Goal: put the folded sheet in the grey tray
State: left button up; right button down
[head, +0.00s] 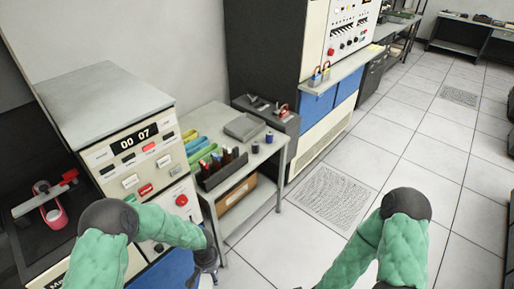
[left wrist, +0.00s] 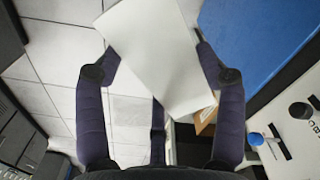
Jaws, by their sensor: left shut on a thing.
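The folded sheet (left wrist: 158,60) is a pale, flat piece in the left wrist view, tilted between the fingers of my left gripper (left wrist: 155,70), which is shut on it. In the head view my left gripper (head: 205,263) hangs low at the bottom, in front of the console and left of the small table; I cannot make out the sheet there. The grey tray (head: 244,126) lies on the back part of the small table's top, above and right of my left gripper and well apart from it. My right arm enters at the lower right; its gripper is out of frame.
The small table (head: 262,152) also bears a dark box of upright markers (head: 222,168), coloured trays (head: 195,143) and small dark spools (head: 269,136). A console (head: 130,150) stands at its left, a tall cabinet (head: 300,60) behind. The tiled floor (head: 400,150) at right is clear.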

aim_at(245, 130)
jog(key=i+l, duration=1.35)
jog(key=i, duration=0.1)
